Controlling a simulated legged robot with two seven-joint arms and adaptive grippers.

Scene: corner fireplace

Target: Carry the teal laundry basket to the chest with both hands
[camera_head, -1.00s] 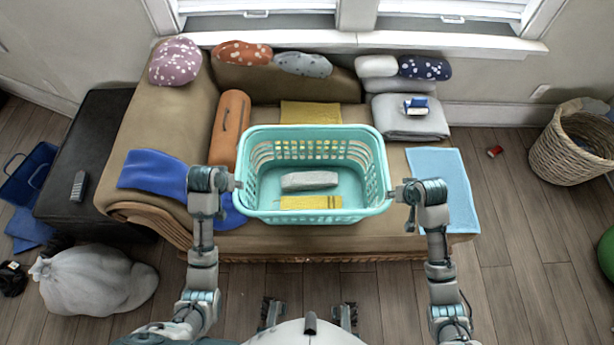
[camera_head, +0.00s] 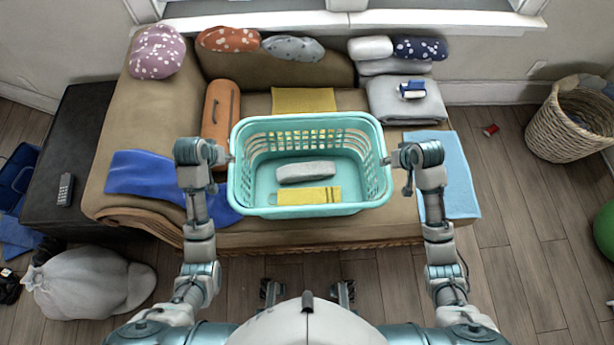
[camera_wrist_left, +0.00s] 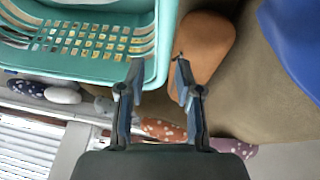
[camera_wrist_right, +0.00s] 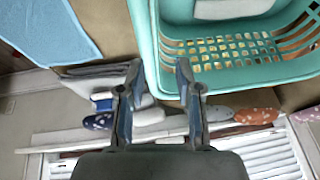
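The teal laundry basket (camera_head: 310,211) sits upright over the brown sofa seat, in the middle of the head view. A grey block (camera_head: 306,172) and a yellow cloth (camera_head: 309,196) show inside it. My left gripper (camera_head: 228,158) is at the basket's left side, and my right gripper (camera_head: 388,160) is at its right side. In the left wrist view the fingers (camera_wrist_left: 158,78) stand apart, with the rim (camera_wrist_left: 165,50) running between them. In the right wrist view the fingers (camera_wrist_right: 160,78) are also apart, beside the rim (camera_wrist_right: 146,40). Contact is unclear. I cannot identify a chest for certain.
The sofa (camera_head: 160,110) holds an orange bolster (camera_head: 219,112), a blue cloth (camera_head: 148,174), a light blue towel (camera_head: 447,178) and folded grey fabric (camera_head: 410,108). A black ottoman (camera_head: 75,150) stands left, a wicker basket (camera_head: 565,125) right.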

